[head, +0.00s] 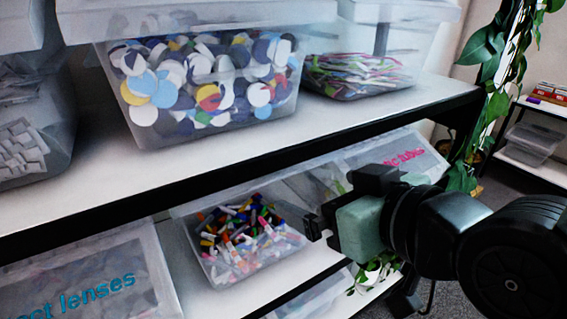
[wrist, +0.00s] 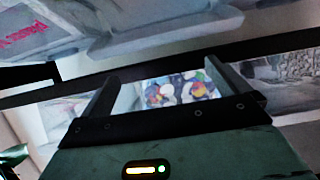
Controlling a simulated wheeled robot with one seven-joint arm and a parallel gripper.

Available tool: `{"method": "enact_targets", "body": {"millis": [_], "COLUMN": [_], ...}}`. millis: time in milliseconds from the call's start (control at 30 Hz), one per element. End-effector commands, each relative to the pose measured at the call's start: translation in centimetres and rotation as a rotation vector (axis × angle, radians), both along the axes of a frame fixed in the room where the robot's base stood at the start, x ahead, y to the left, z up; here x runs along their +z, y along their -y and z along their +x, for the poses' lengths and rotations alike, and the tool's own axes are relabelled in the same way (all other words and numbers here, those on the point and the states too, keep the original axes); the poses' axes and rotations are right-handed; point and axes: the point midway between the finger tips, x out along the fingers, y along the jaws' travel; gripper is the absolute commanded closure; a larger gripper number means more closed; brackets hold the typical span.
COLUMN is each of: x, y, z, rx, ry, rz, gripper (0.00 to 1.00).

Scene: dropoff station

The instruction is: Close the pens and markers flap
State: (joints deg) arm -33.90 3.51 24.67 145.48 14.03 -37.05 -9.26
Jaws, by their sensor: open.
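The pens and markers bin (head: 240,262) is clear and stands on the lower shelf in the head view. Its front is uncovered, and many coloured markers (head: 243,228) show inside. A pale translucent strip runs along its top under the upper shelf's edge; I cannot tell clearly how its flap lies. My gripper (head: 320,228) is just right of this bin, pointing left, apart from the markers. In the wrist view my gripper (wrist: 168,84) has its two fingers spread with nothing held between them. The markers bin is not clearly identifiable there.
A bin of coloured discs (head: 205,85) and one of striped items (head: 358,75) stand on the upper shelf. A contact lenses bin (head: 90,275) is at lower left, a pink-lettered bin (head: 395,155) at right. The black shelf edge (head: 240,160) runs above my gripper. A plant (head: 495,80) hangs at right.

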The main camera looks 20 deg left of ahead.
Motion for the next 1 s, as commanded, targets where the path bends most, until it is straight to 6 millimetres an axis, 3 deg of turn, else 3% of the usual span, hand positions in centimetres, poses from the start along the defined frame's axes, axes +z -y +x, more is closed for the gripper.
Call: {"method": "enact_targets", "body": {"millis": [600,1000], "x": [-1.3,-4.1], "y": [-2.7,-7.4], "z": [2.1,6.2], "rx": [-0.001,-0.003], "ry": [-0.004,-0.001], "rz": [-0.006,-0.003], "gripper": [0.0,0.0]}}
